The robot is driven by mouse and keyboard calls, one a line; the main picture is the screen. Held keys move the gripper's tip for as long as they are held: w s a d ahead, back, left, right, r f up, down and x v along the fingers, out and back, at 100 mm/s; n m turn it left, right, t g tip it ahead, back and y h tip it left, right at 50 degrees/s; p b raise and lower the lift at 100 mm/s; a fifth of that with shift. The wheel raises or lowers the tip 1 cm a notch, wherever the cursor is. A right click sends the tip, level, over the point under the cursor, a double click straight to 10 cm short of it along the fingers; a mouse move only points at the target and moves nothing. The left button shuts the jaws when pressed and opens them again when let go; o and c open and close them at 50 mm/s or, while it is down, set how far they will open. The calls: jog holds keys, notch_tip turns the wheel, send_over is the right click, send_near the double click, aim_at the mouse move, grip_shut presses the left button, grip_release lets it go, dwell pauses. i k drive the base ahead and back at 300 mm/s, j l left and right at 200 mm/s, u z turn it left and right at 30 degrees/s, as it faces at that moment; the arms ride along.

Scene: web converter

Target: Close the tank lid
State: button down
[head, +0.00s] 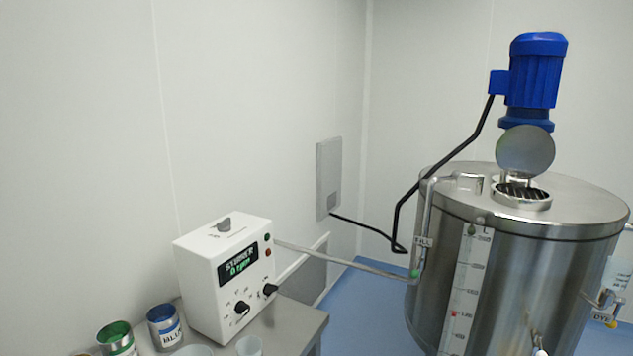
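The steel tank (475,270) stands at the right of the head view. Its round lid (526,151) is tilted up, standing open behind the round port (521,193) on the tank top. A grate shows inside the port's rim. My gripper is not in view.
A blue motor (535,72) rises above the tank behind the lid, with a black cable running to a wall box (329,178). A fill pipe (427,228) bends over the tank's left edge. A white control box (225,275) and paint cans (165,326) stand on a bench at lower left.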

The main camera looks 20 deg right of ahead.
aim_at(522, 152)
jog(key=l+u, duration=0.25)
jog(key=l, duration=0.2)
jog(key=l+u, duration=0.25)
jog(key=l, duration=0.2)
jog(key=k+l+u, duration=0.25)
jog(key=l, duration=0.2)
jog(key=l+u, duration=0.25)
jog(key=l, duration=0.2)
jog(key=k+l+u, duration=0.25)
jog(key=l, duration=0.15)
jog(key=k+l+u, duration=0.1)
jog(key=l+u, duration=0.15)
jog(key=k+l+u, duration=0.25)
jog(key=l, duration=0.2)
